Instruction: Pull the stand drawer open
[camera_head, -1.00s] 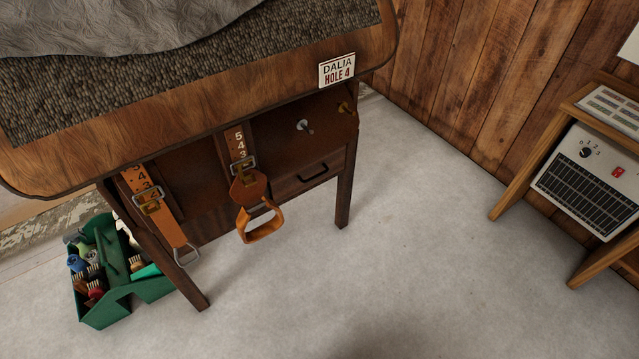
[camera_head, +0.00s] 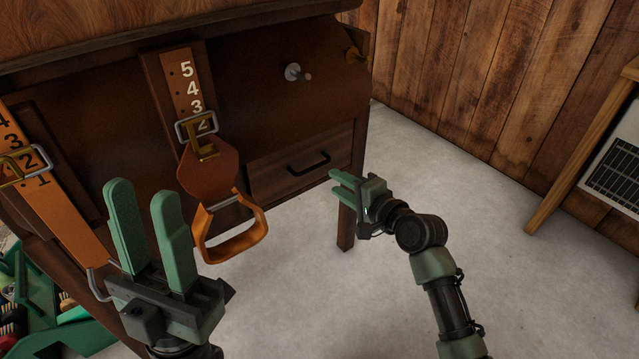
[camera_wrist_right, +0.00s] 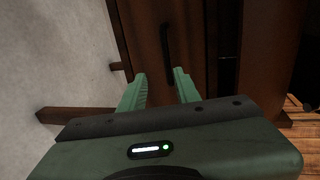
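The stand drawer (camera_head: 272,176) is a dark wooden front with a black bar handle (camera_head: 309,164), below the brown panel of the stand. The drawer looks closed. My right gripper (camera_head: 337,184) is just right of the drawer and the handle, near the stand's front leg, with its fingers apart and nothing between them. In the right wrist view the handle (camera_wrist_right: 167,52) lies ahead of the open fingers, apart from them. My left gripper (camera_head: 144,190) is open and empty, fingers pointing up, in front of the stand's left part.
An orange stirrup-like loop (camera_head: 236,244) hangs from a numbered strap (camera_head: 183,88) left of the drawer. Another numbered strap (camera_head: 62,205) hangs at the left. A green tote (camera_head: 40,290) stands on the floor lower left.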

